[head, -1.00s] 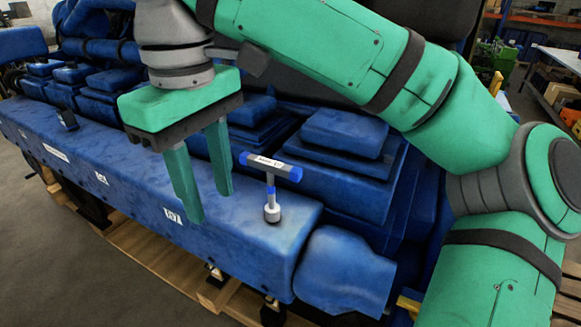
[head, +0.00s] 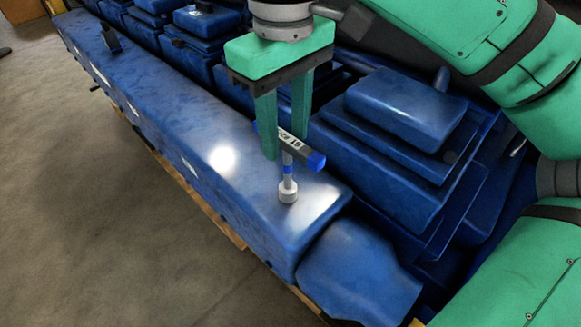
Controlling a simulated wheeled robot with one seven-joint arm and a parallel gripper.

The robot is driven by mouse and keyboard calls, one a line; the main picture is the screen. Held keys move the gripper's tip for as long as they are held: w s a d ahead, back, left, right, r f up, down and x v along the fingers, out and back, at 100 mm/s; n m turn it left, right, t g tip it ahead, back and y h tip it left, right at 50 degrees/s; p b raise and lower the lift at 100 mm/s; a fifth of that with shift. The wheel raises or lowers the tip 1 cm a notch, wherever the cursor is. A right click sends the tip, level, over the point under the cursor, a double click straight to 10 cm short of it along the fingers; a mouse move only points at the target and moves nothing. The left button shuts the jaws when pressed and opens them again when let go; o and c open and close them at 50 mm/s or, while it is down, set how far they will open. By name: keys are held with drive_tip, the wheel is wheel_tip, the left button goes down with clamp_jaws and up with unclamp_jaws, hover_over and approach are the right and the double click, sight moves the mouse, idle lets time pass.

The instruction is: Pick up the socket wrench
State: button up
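The socket wrench (head: 288,170) stands upright on the near end of the long blue engine cover (head: 222,185). It has a grey T-handle with blue ends and a white label, a shaft with a blue band, and a pale round socket at the bottom. My gripper (head: 285,147) points down over it with its two green fingers apart. The handle passes between the fingers near their tips; one finger covers part of its left end. I see a gap between the fingers, and cannot tell whether either touches the handle.
Stepped blue engine blocks (head: 405,105) rise close to the right of my gripper. A small black piece (head: 110,38) stands on the cover at the far left. Bare floor (head: 90,200) lies at the left, with a wooden pallet edge under the engine.

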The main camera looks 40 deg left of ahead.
drive_tip(key=shift+f, duration=0.4)
hover_over(287, 187)
drive_tip(key=f, duration=0.5)
drive_tip(key=shift+w+a, duration=0.15)
drive_tip(key=shift+w, duration=0.15)
clamp_jaws()
